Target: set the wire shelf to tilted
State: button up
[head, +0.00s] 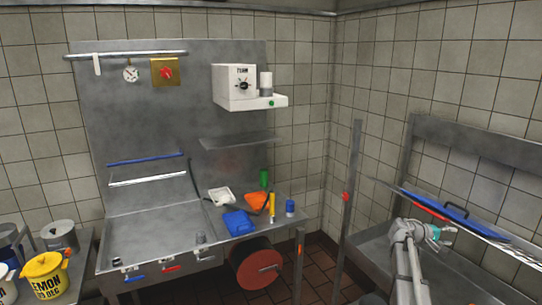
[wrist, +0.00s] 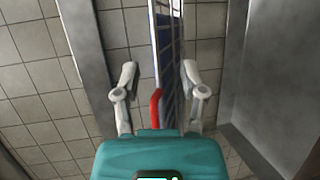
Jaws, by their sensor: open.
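The wire shelf (head: 512,254) is at the right of the head view, with a blue board lying on it. A red grip (head: 431,211) runs along its front edge. In the wrist view the shelf (wrist: 158,45) is seen nearly edge-on, and the red grip (wrist: 155,108) is close to my palm. My gripper (head: 447,238) is just below the shelf's front edge in the head view. In the wrist view my gripper (wrist: 160,78) is open, with one finger on each side of the shelf edge and grip. I cannot tell whether the fingers touch them.
The blue board (head: 455,213) has a dark handle. A steel post (head: 349,200) with a red knob stands left of the shelf, and a steel frame runs along the right wall. A sink bench (head: 150,232) with several tools is at the left.

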jog(key=s+a+f+y, duration=0.5)
jog(key=s+a, duration=0.1)
jog(key=a, duration=0.9)
jog(key=s+a+f+y, duration=0.5)
jog(key=s+a, duration=0.1)
jog(key=a, duration=0.8)
jog(key=s+a+f+y, duration=0.5)
jog(key=s+a, duration=0.2)
jog(key=a, duration=0.8)
jog(key=shift+a+m+y, duration=0.35)
jog(key=shift+m+y, duration=0.05)
jog(key=shift+s+f, duration=0.1)
dwell(0.4)
jog(key=shift+o, duration=0.2)
jog(key=shift+s, duration=0.1)
